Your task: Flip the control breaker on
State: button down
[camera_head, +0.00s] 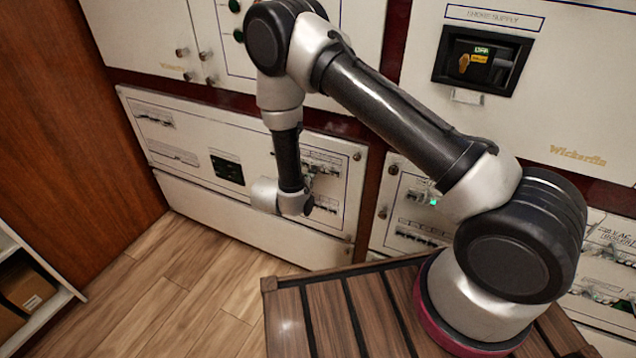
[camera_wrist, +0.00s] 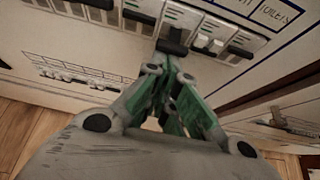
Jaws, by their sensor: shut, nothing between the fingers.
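A row of breakers with dark levers (camera_wrist: 140,17) runs across the top of the wrist view on a cream panel. No label reading "control" is legible, so I cannot tell which one is the control breaker. My gripper (camera_wrist: 168,62) is shut and empty, with its fingertips just below or against the dark lever (camera_wrist: 173,42) of one breaker; contact is not clear. The breaker to its right (camera_wrist: 208,43) shows a lighter lever. In the head view the breaker panel (camera_head: 350,180) is low at the middle, and my wrist hides part of its breaker rows.
A label ending in "TOILETS" (camera_wrist: 281,13) is right of the row. A lower row of small breakers (camera_wrist: 75,78) is on the same panel. A neighbouring panel (camera_head: 410,205) stands to the right. A shelf with boxes (camera_head: 25,290) is at the lower left, with open wooden floor (camera_head: 165,290) between.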

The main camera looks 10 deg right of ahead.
jog(key=r+g+y, duration=0.1)
jog(key=g, duration=0.1)
jog(key=r+g+y, duration=0.1)
jog(key=g, duration=0.1)
jog(key=shift+s+a+r+y, duration=0.2)
jog(key=shift+r+y, duration=0.1)
jog(key=shift+y, duration=0.1)
jog(key=shift+r, duration=0.15)
jog(key=shift+r, duration=0.65)
notch_tip(320, 180, up, 9)
jog(key=s+a, duration=0.2)
jog(key=shift+s+r, duration=0.2)
jog(key=shift+s, duration=0.15)
